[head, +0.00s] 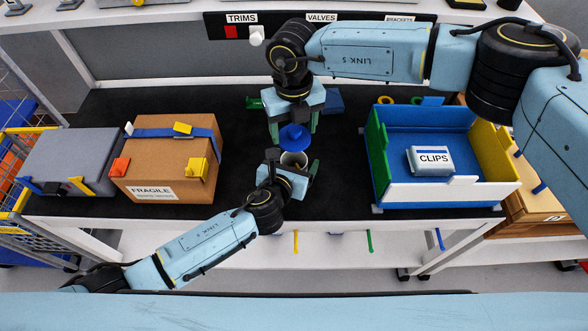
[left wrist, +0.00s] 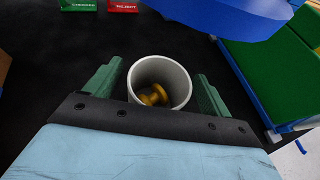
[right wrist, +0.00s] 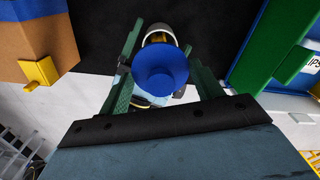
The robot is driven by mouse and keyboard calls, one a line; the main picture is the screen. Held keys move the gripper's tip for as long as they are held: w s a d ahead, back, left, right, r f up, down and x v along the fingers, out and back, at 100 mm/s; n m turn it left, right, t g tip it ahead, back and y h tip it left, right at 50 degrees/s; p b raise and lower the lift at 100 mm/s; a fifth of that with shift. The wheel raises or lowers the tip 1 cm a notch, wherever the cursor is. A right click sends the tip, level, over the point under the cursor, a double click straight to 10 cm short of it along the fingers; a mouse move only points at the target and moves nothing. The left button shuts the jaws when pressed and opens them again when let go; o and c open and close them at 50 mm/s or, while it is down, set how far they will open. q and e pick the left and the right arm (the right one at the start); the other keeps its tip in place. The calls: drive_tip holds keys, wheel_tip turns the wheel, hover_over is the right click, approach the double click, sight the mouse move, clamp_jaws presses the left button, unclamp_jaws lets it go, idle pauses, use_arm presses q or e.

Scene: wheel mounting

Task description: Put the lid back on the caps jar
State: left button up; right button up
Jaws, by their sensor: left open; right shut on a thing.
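The caps jar (head: 293,159) is a pale open cup standing on the black mat. In the left wrist view the jar (left wrist: 185,84) has brass-coloured caps (left wrist: 153,95) inside. My left gripper (head: 291,165) is open, with one green finger on each side of the jar and visible gaps between. The blue lid (head: 294,136) is held in my right gripper (head: 294,122), above and just beyond the jar in the head view. In the right wrist view the lid (right wrist: 160,72) sits between the fingers and covers part of the jar (right wrist: 160,36).
A cardboard box (head: 165,160) marked FRAGILE and a grey case (head: 70,155) stand at left. A blue bin (head: 415,135) with a CLIPS box (head: 430,160) stands at right. The black mat (head: 240,150) is clear left of the jar.

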sight(294, 143)
use_arm(q)
drive_tip(key=c, duration=1.5)
drive_tip(key=shift+o, duration=0.2)
use_arm(e)
drive_tip(key=shift+f, duration=2.5)
drive_tip(key=shift+f, duration=0.85)
drive_tip(key=shift+f, duration=0.35)
